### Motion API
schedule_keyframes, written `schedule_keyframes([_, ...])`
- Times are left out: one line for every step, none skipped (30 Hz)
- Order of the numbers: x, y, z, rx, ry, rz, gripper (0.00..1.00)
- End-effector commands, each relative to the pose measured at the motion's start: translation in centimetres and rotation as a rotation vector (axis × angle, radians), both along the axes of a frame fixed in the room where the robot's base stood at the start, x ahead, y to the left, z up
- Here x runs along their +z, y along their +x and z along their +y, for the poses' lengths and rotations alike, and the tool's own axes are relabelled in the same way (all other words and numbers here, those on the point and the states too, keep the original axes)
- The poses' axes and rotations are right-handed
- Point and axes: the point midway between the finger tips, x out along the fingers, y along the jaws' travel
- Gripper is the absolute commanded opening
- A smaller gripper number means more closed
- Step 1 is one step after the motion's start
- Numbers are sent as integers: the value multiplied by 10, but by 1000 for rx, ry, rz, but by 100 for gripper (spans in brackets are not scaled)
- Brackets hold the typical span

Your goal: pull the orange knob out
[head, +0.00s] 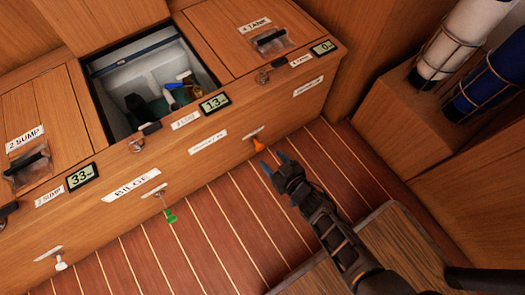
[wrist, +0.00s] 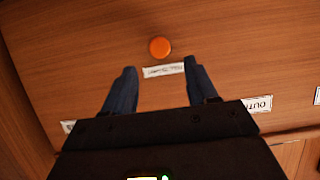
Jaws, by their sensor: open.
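The orange knob (head: 258,144) sticks out from the front of the wooden bench, low on its right part, with a small white label by it. In the wrist view the orange knob (wrist: 159,47) is a round disc seen face on, just beyond the fingertips and roughly midway between them. My gripper (head: 273,163) is open and empty, a short way to the right of and below the knob in the head view. Its two blue fingers also show in the wrist view (wrist: 163,72), apart from the knob and not touching it.
A green knob (head: 170,215) and a white knob (head: 61,263) sit further left on the same front. Above is an open bin (head: 160,75) with objects inside, beside lidded compartments. Rolled white and blue bundles (head: 485,80) stand at right. The striped floor (head: 215,245) is clear.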

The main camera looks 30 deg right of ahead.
Motion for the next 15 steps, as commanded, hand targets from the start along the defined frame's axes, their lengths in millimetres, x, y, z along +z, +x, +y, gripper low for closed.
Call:
schedule_keyframes([-5,7,-1,-1,-1,-2,58])
schedule_keyframes([-7,10,-1,-2,-1,-2,58])
schedule_keyframes([-10,16,-2,-2,-1,-2,58])
schedule_keyframes([-12,21,-1,-2,-1,-3,58])
schedule_keyframes([-14,25,-2,-3,-1,-3,58])
schedule_keyframes([-17,31,-1,-2,-1,-2,58])
schedule_keyframes([-19,35,-1,-2,-1,-3,58])
schedule_keyframes([-20,39,-1,-1,-2,-3,58])
schedule_keyframes([-22,44,-2,-2,-2,-2,58])
schedule_keyframes([-23,47,-1,-1,-2,-2,58])
schedule_keyframes([-24,50,-1,-2,-1,-2,58])
schedule_keyframes([-25,53,-1,-1,1,-2,58])
schedule_keyframes([-25,56,-1,-1,1,-2,58])
schedule_keyframes([-26,58,-1,-2,0,-2,58])
schedule_keyframes([-27,60,-1,-2,0,-1,58])
